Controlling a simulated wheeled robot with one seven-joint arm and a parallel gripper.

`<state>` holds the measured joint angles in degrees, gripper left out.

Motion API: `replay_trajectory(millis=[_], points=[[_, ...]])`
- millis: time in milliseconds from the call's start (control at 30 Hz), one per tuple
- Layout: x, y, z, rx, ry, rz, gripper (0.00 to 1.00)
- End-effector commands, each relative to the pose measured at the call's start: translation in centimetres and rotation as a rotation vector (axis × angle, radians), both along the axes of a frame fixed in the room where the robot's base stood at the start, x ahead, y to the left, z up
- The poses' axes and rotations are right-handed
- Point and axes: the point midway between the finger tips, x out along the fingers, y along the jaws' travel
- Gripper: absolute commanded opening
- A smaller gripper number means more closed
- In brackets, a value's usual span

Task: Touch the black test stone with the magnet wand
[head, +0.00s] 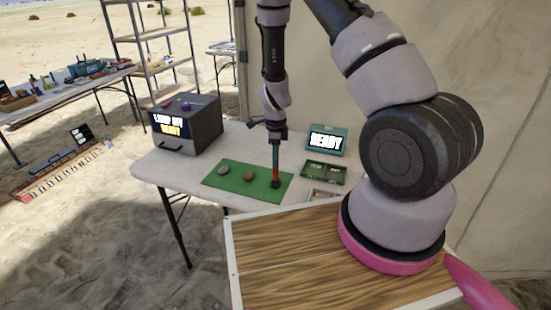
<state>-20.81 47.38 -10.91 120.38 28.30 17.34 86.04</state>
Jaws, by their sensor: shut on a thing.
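My gripper (275,143) points straight down above the green mat (222,183) on the white table. It is shut on the magnet wand (276,162), a thin upright rod with red and dark greenish parts. The wand's lower end is at the black test stone (275,184), a small dark lump at the mat's right side. They appear to meet, but at this size I cannot tell whether they touch. A grey stone (224,169) and a brown stone (249,176) lie to the left on the mat, apart from the wand.
A dark box (185,122) with a lit "LAMP" sign stands at the table's left. A teal case reading "READY" (327,139) and a green tray (324,173) are right of the wand. A shelf rack (150,67) stands behind. The table's front left (175,172) is clear.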

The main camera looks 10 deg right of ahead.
Motion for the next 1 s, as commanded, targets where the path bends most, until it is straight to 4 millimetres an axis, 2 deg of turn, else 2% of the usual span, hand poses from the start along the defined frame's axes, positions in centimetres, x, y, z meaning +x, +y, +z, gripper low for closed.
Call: replay_trajectory(millis=[1000], points=[[0.01,-0.01,-0.48,0.0,0.0,0.0,0.0]])
